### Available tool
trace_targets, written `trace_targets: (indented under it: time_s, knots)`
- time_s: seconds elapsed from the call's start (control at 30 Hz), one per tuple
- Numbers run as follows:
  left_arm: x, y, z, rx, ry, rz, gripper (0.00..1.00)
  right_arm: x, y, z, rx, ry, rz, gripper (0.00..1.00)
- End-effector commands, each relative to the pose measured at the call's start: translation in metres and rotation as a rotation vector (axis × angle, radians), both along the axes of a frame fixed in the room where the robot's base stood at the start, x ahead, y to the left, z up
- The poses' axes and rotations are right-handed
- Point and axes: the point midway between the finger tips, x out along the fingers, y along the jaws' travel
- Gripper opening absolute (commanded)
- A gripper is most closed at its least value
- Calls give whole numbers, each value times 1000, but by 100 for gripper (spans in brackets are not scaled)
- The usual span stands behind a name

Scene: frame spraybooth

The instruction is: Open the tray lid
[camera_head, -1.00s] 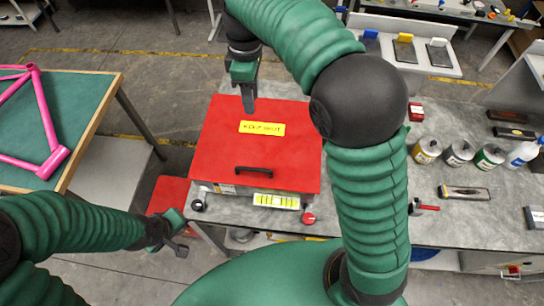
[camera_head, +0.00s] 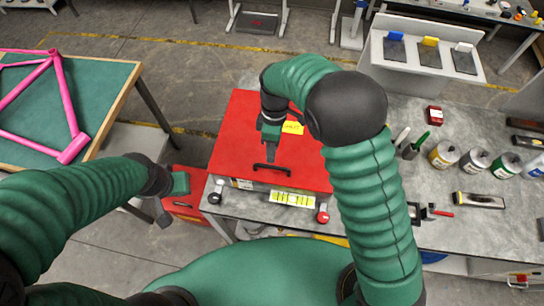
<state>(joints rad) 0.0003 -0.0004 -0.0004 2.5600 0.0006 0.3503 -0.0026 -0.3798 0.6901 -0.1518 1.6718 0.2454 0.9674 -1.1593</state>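The red tray lid (camera_head: 230,135) lies flat and closed on a grey box at the bench's left end. It has a yellow label (camera_head: 293,128), partly hidden by my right arm, and a black handle (camera_head: 271,169) near its front edge. My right gripper (camera_head: 270,158) points down over the lid, just behind the handle; whether it touches is unclear. Its fingers look close together, and I see nothing between them. My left gripper (camera_head: 168,205) is low at the left, in front of the bench and away from the lid; its fingers are hard to make out.
Several cans (camera_head: 443,154) and a brush tool (camera_head: 478,200) stand or lie to the right. A pink frame (camera_head: 75,148) lies on the left table. A red toolbox (camera_head: 186,207) is below.

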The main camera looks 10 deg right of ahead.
Motion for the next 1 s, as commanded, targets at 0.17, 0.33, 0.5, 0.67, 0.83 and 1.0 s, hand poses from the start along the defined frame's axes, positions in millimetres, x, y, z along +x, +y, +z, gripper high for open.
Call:
trace_targets:
  time_s: [0.17,0.33,0.5,0.67,0.83,1.0]
  knots:
    - [0,0,15,0,0,1,0,-9,3,-35,-2,4,2,34]
    - [0,0,18,0,0,1,0,-11,4,-53,0,0,1,34]
    - [0,0,17,0,0,1,0,-11,3,-56,2,-2,1,34]
    - [0,0,17,0,0,1,0,-11,2,-56,2,-1,1,25]
    - [0,0,17,0,0,1,0,-11,4,-56,1,-1,1,3]
    - [0,0,17,0,0,1,0,-10,3,-56,0,-2,1,0]
